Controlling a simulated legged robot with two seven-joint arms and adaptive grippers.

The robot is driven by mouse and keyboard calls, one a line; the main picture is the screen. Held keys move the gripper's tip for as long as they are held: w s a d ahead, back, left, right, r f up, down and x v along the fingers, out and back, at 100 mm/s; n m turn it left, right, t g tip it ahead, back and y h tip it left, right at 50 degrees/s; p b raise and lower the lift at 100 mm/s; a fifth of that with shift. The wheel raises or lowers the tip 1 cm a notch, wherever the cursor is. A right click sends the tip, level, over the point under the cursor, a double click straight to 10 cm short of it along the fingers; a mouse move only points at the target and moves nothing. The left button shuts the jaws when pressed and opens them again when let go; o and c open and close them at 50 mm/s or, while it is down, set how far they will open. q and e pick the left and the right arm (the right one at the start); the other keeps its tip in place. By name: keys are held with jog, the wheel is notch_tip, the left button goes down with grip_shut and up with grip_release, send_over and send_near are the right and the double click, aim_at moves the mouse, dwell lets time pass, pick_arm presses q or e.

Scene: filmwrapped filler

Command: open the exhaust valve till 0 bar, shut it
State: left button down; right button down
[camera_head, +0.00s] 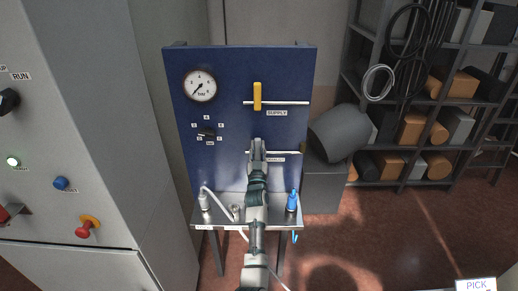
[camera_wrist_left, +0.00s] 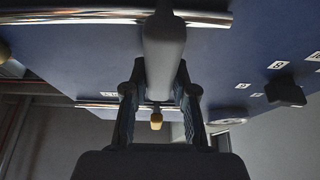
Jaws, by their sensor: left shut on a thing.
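A blue panel (camera_head: 235,70) carries a round gauge (camera_head: 200,86) marked bar; its needle points to the lower left. The lower horizontal pipe (camera_head: 291,153) has a label (camera_head: 276,160) under it, partly hidden by my arm. My left gripper (camera_head: 258,147) is at this pipe, covering its valve in the head view. In the left wrist view a grey valve handle (camera_wrist_left: 164,50) stands crosswise to the pipe (camera_wrist_left: 70,17) and reaches between the fingers of my left gripper (camera_wrist_left: 160,97), which is shut on it. My right gripper is out of view.
A yellow supply handle (camera_head: 257,96) stands upright on the upper pipe. A black selector knob (camera_head: 206,133) sits left. A metal shelf (camera_head: 222,213) below holds a blue fitting (camera_head: 292,200) and hoses. A grey cabinet (camera_head: 110,130) stands left, storage racks (camera_head: 420,100) right.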

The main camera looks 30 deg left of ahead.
pick_arm(q)
jog(key=shift+f, duration=0.4)
jog(key=c, duration=1.1)
grip_release()
jog(key=shift+c, duration=0.2)
jog(key=shift+o, duration=1.1)
jog(key=shift+r, duration=0.2)
jog(key=v, duration=1.2)
